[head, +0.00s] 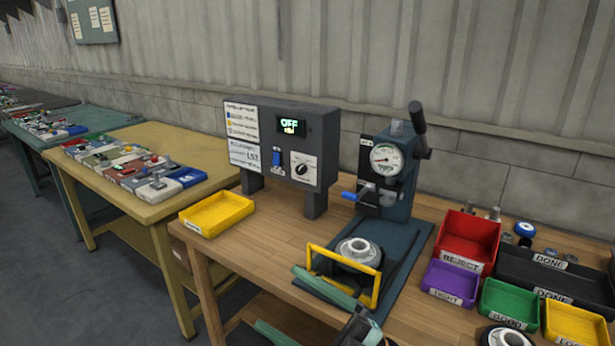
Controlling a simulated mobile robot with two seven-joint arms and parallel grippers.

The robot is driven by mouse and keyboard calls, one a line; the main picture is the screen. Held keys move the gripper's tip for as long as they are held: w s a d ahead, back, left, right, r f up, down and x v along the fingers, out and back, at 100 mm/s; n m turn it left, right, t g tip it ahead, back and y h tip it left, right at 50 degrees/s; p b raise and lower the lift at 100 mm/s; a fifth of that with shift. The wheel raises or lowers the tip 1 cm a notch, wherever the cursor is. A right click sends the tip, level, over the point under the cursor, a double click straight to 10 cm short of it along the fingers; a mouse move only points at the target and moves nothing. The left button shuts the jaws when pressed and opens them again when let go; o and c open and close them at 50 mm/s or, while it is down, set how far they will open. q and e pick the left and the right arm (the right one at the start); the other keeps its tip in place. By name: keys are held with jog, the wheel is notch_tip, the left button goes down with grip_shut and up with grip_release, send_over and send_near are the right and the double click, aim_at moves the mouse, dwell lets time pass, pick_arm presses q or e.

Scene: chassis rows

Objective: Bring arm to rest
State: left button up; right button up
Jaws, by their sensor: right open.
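My right gripper (278,297) reaches in at the bottom middle, its two green-grey fingers spread wide and pointing left. Nothing shows between them. The upper finger overlaps the front of the blue press base, close to the yellow guard frame (375,292); I cannot tell whether it touches. The press (398,190) stands upright behind, with a round gauge, a blue lever and a black handle. A grey ring-shaped part (358,250) sits on its base. My left gripper is not in view.
A control box (318,135) reading OFF stands behind, with an empty yellow tray (217,212) in front. Red (468,240), purple (450,282), green (508,303) and black DONE bins (540,272) crowd the right. Wooden bench top (262,250) is clear between tray and press.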

jog(key=w+d+f+m+t+h+p, duration=0.1)
jog(key=d+f+m+t+h, duration=0.45)
jog(key=f+m+h, duration=0.3)
jog(key=w+d+f+m+t+h+p, duration=0.1)
jog(key=d+f+m+t+h, duration=0.3)
jog(key=d+f+m+h, duration=0.45)
jog(key=s+d+f+m+g+h, duration=0.1)
jog(key=s+d+f+m+g, duration=0.1)
jog(key=s+f, duration=0.5)
jog(key=s+d+f+m+g+h, duration=0.2)
jog(key=s+d+f+m+g, duration=0.1)
jog(key=s+f, duration=0.5)
notch_tip(320, 180, down, 3)
jog(key=shift+s+f+m+g+p, duration=0.3)
jog(key=shift+m+g, duration=0.4)
jog(key=shift+g, duration=0.55)
jog(key=shift+w+r, duration=0.1)
jog(key=shift+w, duration=0.1)
